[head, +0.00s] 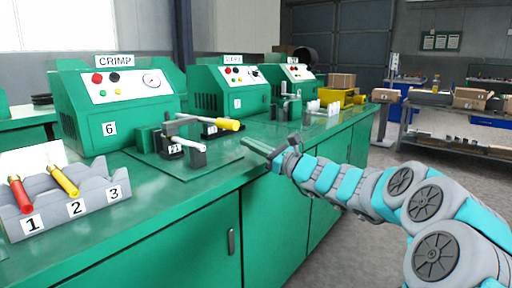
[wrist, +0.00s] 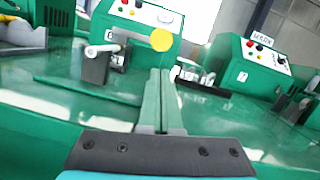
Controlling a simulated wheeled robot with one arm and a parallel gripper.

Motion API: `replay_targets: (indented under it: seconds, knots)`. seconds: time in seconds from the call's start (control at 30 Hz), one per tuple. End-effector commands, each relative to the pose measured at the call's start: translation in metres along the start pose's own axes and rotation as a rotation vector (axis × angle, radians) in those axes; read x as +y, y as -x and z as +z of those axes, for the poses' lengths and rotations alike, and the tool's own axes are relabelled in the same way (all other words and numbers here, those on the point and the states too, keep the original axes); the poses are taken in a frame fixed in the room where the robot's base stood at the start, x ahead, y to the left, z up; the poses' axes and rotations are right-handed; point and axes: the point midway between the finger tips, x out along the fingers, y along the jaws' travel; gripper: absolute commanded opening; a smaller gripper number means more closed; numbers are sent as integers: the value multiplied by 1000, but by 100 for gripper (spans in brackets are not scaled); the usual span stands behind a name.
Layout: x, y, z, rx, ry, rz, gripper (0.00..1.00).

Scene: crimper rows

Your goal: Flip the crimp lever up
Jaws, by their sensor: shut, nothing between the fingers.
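The machine labelled CRIMP (head: 115,100) stands on the green bench at the left. In front of it is a fixture with a lever ending in a yellow grip (head: 228,124), which lies roughly level and points right. A shorter pale bar (head: 214,144) lies below it on a dark post. In the wrist view the yellow end (wrist: 161,40) and the pale bar (wrist: 103,49) are just beyond the fingertips, up and to the left. My gripper (head: 258,146) is shut and empty, low over the bench to the right of the fixture, apart from the lever. It also shows in the wrist view (wrist: 159,75).
A grey rack (head: 75,212) numbered 1 to 3 holds a red-handled and a yellow-handled piece. Two similar green machines (head: 228,90) (head: 294,83) stand farther along the bench. A yellow box (head: 335,97) is beyond. The bench front near my gripper is clear.

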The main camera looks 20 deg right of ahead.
Motion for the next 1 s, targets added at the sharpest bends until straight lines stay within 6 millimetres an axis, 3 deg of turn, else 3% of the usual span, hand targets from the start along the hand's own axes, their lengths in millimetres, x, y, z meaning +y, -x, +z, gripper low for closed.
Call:
replay_targets:
  seconds: [0.2,0.4,0.83,1.0]
  knots:
    - [2,-37,0,1,-1,4,0]
    - [1,-54,0,0,-1,1,0]
    - [1,-56,1,-1,-2,1,0]
    - [1,-56,10,-2,-2,1,0]
